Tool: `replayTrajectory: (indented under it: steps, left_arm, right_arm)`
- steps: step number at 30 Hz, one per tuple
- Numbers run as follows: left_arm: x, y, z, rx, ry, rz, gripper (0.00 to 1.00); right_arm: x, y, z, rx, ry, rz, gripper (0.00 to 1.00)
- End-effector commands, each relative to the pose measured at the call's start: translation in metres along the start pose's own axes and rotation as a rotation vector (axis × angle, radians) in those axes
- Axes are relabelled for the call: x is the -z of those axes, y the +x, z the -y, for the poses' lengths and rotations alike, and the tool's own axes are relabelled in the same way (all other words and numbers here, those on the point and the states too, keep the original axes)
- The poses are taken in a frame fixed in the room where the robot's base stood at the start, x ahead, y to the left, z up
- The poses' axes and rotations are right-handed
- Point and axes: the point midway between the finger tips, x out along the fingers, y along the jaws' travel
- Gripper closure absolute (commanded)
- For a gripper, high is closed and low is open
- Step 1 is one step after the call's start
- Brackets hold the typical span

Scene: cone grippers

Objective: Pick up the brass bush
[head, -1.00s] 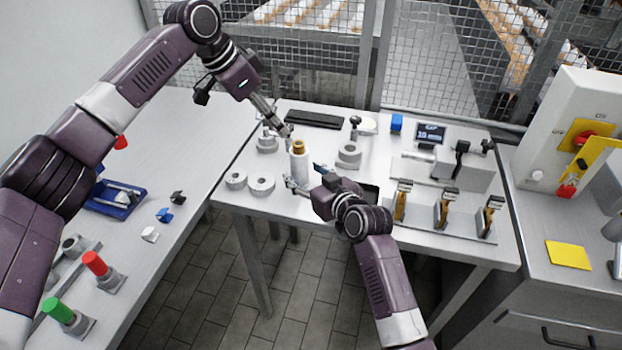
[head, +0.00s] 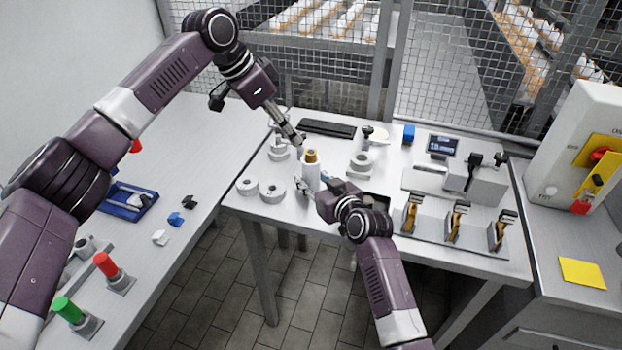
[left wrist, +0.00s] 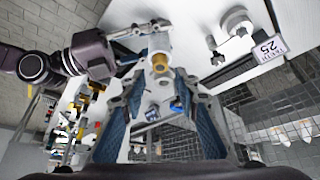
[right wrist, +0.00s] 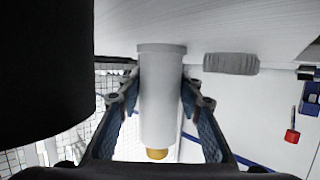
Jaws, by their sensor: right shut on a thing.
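The brass bush (head: 311,156) sits at the upper end of an upright pale cylinder (head: 311,177) near the table's front left. My right gripper (head: 304,188) is shut on this cylinder below the bush. In the right wrist view the cylinder (right wrist: 162,100) stands between the two fingers, with the brass end (right wrist: 157,153) at the picture's bottom. My left gripper (head: 300,138) is just above and behind the bush, open and empty. In the left wrist view the bush (left wrist: 160,62) shows between and beyond its separated fingertips, apart from them.
Pale rings (head: 271,191) lie left of the cylinder, and a stacked ring part (head: 361,163) stands to its right. A black keyboard (head: 327,128) lies behind. A rack with brass-coloured clips (head: 453,224) is at the front right. The left table has bare room.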

Motion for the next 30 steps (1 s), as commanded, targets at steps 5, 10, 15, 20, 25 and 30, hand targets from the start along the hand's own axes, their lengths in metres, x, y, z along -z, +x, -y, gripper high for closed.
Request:
replayTrajectory:
  steps: [5, 10, 15, 20, 25, 30]
  left_arm:
    - [0.000, 0.001, 0.000, 0.000, 0.000, -0.001, 0.64]
    - [-0.001, 0.014, 0.004, 0.013, 0.003, -0.055, 0.58]
    - [0.001, 0.042, 0.015, 0.065, 0.008, -0.219, 0.58]
    - [-0.001, 0.057, 0.027, 0.157, 0.011, -0.412, 0.58]
    - [-0.010, 0.055, 0.038, 0.278, 0.011, -0.603, 0.58]
    - [-0.029, 0.045, 0.035, 0.386, -0.006, -0.767, 0.58]
  right_arm:
    - [0.000, 0.000, 0.000, 0.000, 0.000, 0.001, 0.92]
    - [-0.001, 0.000, 0.000, 0.000, 0.000, 0.001, 0.92]
    - [-0.001, 0.000, 0.000, 0.000, 0.000, 0.001, 0.92]
    - [-0.001, 0.000, 0.000, 0.000, 0.000, 0.001, 0.92]
    - [-0.001, 0.000, 0.000, 0.000, 0.000, 0.001, 0.92]
    - [-0.001, 0.000, 0.000, 0.000, 0.000, 0.002, 0.92]
